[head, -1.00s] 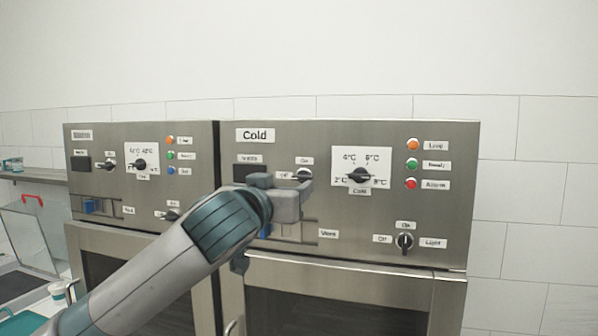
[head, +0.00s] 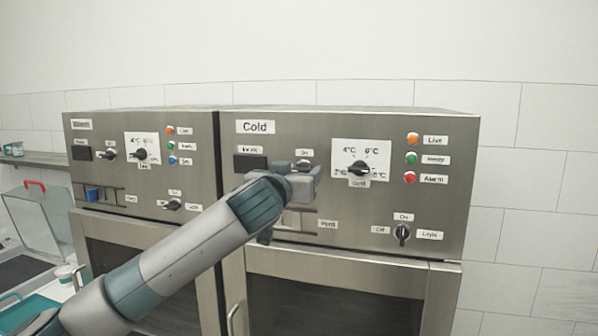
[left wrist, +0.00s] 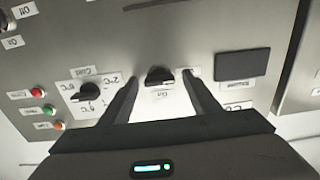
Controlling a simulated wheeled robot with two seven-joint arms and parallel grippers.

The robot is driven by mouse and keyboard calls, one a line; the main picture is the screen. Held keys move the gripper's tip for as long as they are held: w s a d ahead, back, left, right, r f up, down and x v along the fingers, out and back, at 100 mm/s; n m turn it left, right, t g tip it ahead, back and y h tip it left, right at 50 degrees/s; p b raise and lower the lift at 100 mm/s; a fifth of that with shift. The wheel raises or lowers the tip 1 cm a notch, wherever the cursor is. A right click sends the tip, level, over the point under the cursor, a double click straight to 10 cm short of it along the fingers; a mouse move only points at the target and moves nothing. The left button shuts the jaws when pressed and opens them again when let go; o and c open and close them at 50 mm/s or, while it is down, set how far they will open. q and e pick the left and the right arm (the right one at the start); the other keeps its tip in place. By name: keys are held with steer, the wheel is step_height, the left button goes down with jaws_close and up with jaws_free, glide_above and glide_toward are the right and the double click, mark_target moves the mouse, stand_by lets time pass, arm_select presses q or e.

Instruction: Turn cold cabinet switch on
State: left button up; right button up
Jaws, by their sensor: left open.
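The cold cabinet (head: 350,218) is the steel unit on the right with the "Cold" label. Its power switch (head: 303,165) is a small black knob under an "On" label, partly hidden behind my left gripper (head: 302,186) in the head view. The left wrist view is upside down and shows the switch (left wrist: 158,76) between the open fingertips of my left gripper (left wrist: 160,80). The fingers are on either side of the knob; I cannot tell whether they touch it. The "Off" label is partly behind one finger. My right gripper is not in view.
A dark display (head: 251,163) is left of the switch. The temperature dial (head: 358,169), the lamps (head: 412,158) and the light switch (head: 403,233) are to the right. A similar cabinet (head: 150,225) stands at left, with a white cup (head: 65,273) before it.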

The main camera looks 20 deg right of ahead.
arm_select(q)
steer(key=c, duration=1.1)
steer(key=shift+o, duration=0.2)
steer(key=shift+m, duration=0.3)
steer(key=m+b, duration=0.1)
steer(key=m, duration=1.2)
steer(key=shift+d, duration=0.1)
steer(key=shift+f+m, duration=0.15)
steer(key=shift+m, duration=2.05)
